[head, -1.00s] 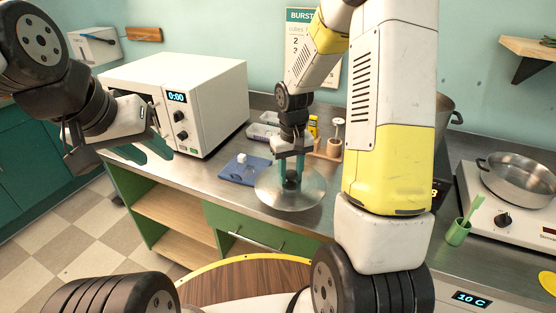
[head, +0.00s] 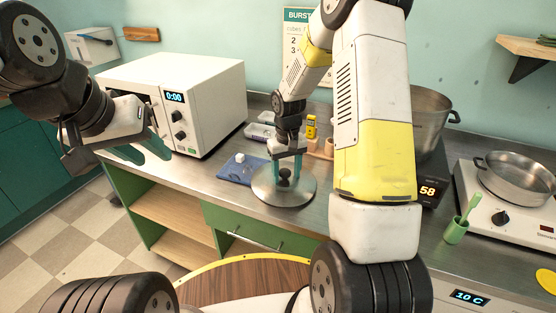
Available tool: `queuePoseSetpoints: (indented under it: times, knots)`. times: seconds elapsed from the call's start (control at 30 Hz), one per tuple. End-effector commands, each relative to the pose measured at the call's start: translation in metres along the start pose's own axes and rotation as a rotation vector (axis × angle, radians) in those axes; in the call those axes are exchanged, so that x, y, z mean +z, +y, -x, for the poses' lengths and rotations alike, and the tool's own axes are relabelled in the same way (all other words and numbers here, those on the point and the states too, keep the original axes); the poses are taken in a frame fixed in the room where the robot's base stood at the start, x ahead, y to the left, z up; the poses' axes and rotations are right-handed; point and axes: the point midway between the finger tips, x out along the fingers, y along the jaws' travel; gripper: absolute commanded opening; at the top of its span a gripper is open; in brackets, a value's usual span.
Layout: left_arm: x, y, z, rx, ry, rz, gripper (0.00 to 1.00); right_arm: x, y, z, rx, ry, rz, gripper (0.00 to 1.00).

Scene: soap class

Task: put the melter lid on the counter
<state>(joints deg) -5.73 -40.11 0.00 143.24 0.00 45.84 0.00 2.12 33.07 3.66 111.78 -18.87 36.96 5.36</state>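The melter lid (head: 303,193) is a round, shiny metal disc with a dark knob. The melter (head: 428,190) shows 58 and stands partly hidden behind my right arm, with an uncovered metal pot (head: 432,110). My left gripper (head: 148,158) is open and empty in front of the microwave-like oven.
The white oven (head: 215,110) stands left on the counter. A blue mat (head: 240,170) with a white piece lies beside the lid. Trays, a yellow device (head: 311,127) and a wooden holder are behind. A hotplate with a pan (head: 515,180) and a green cup (head: 456,231) are at right.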

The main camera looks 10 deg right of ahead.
Motion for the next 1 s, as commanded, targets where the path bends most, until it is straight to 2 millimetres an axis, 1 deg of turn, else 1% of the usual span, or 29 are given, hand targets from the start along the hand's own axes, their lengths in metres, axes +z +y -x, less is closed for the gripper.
queuePoseSetpoints:
  times: [0.23, 0.37, 0.47, 0.6, 0.8, 1.0]
  knots:
    - [0.0, 0.0, 0.0, 0.0, 0.0, 0.0, 0.36, 0.0, -0.001, 0.001, -0.001, 0.001, 0.001, 0.58]
    - [0.0, 0.0, 0.0, 0.0, 0.0, 0.0, 0.36, -0.001, 0.0, 0.01, 0.0, 0.003, 0.001, 0.58]
    - [0.0, 0.0, 0.0, 0.0, 0.0, 0.0, 0.36, -0.001, 0.0, 0.026, 0.001, 0.006, 0.001, 0.58]
    - [0.0, 0.0, 0.0, 0.0, 0.0, 0.0, 0.36, -0.002, 0.0, 0.058, 0.001, 0.008, 0.0, 0.58]
    - [0.0, 0.0, 0.0, 0.0, 0.0, 0.0, 0.36, -0.001, -0.001, 0.097, 0.0, 0.006, 0.001, 0.58]
    - [0.0, 0.0, 0.0, 0.0, 0.0, 0.0, 0.36, 0.0, -0.001, 0.119, 0.0, 0.004, 0.001, 0.58]
